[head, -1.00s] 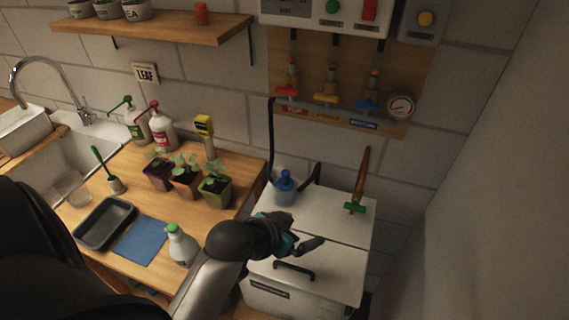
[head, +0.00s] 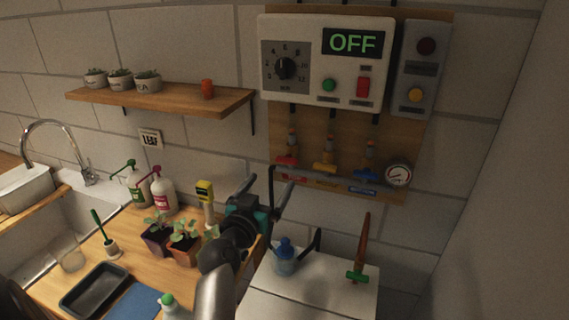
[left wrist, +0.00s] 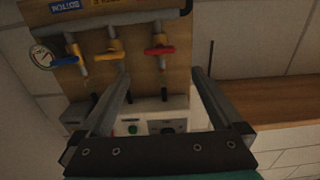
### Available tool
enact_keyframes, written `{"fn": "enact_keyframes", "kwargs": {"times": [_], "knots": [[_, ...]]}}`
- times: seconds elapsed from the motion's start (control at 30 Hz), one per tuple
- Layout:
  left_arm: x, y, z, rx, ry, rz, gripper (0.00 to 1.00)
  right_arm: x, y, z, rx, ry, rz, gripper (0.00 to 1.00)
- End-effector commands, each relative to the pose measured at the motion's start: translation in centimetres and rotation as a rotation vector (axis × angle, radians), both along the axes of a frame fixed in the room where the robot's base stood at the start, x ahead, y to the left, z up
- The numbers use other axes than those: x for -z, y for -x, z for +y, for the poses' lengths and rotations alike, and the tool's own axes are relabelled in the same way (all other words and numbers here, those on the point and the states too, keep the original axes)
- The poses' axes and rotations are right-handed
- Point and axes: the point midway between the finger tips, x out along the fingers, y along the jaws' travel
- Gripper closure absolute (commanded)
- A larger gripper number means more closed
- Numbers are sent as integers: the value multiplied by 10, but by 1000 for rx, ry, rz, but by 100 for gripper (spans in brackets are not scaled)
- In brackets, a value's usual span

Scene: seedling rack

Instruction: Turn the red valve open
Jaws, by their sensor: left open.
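The red valve (head: 287,161) is the leftmost of three valves on the wooden board, above a label strip. It also shows in the left wrist view (left wrist: 159,51), upside down, past the fingertips. The yellow valve (head: 324,167) and the blue valve (head: 365,176) are to its right. My left gripper (head: 278,194) is open and empty, in front of the wall, below and left of the red valve, and apart from it. My right gripper is not in view.
A control box (head: 310,98) reading OFF hangs above the valves. A pressure gauge (head: 397,174) is right of them. A shelf (head: 170,104) with pots is at left. Seedlings (head: 184,237) and bottles stand on the counter below. A blue-capped container (head: 285,258) sits on the white lid.

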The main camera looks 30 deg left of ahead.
Motion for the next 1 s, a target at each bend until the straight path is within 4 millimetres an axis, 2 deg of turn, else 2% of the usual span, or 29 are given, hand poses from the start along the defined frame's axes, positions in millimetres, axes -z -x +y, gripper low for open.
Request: {"fn": "enact_keyframes", "kwargs": {"times": [0.6, 0.8, 1.0], "knots": [[0, -83, 20, 1, 2, -1, 0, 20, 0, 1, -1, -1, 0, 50], [1, -98, 24, 0, 0, 1, 0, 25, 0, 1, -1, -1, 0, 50], [0, -104, 25, 1, 0, 2, 0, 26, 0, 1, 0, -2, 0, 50]]}}
